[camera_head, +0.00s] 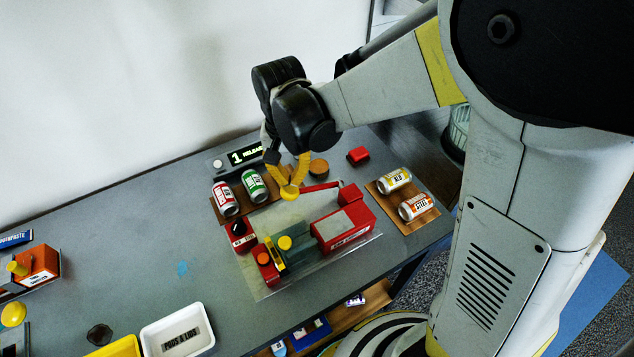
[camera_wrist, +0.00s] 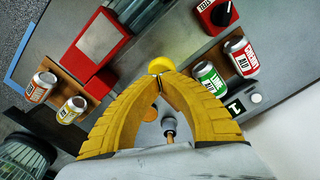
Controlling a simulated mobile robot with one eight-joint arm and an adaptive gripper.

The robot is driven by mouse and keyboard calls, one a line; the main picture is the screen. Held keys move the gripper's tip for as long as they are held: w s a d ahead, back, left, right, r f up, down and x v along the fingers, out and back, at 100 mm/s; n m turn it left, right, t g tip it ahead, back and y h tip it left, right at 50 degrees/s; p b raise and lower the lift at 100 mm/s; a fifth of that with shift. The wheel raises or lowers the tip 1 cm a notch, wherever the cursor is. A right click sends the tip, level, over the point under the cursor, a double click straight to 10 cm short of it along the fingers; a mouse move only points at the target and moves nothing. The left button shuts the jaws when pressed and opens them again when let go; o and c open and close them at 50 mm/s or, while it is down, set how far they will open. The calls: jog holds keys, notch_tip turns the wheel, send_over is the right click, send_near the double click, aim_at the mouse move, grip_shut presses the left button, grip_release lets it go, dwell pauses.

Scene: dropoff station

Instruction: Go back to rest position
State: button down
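My gripper (camera_head: 289,180) has yellow ribbed fingers pointing down over the back of the machine board. In the wrist view, my gripper's fingertips (camera_wrist: 160,76) come together. A round yellow knob (camera_wrist: 162,64) shows just beyond the tips; in the head view this knob (camera_head: 290,192) lies right at their lower end. I cannot tell whether the tips touch it. A thin red bar (camera_head: 322,187) runs from the red machine toward it. No object shows clearly between the fingers. My arm reaches out from the right over the table.
A red-and-green machine (camera_head: 345,222) stands on a clear plate. Red and green cans (camera_head: 254,186) lie left of my gripper; two more cans (camera_head: 415,206) lie on a wooden board at right. A display box (camera_head: 238,158) stands behind. A white bin (camera_head: 178,332) is at front left.

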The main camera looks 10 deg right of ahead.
jog(key=shift+r+p, duration=0.9)
jog(key=shift+r, duration=0.65)
jog(key=shift+f, duration=0.1)
jog(key=s+d+r+n+t+b, duration=0.1)
jog(key=s+d+r+t+b, duration=0.1)
jog(key=s+d, duration=0.3)
jog(key=s+d+r+n+t+b, duration=0.1)
jog(key=s+d+r+t+b, duration=0.2)
jog(key=d, duration=0.5)
jog(key=s+t+b, duration=0.1)
jog(key=s+t, duration=0.1)
jog(key=s, duration=0.1)
jog(key=shift+d+r+n, duration=0.2)
jog(key=shift+d+n, duration=0.05)
jog(key=shift+n, duration=0.15)
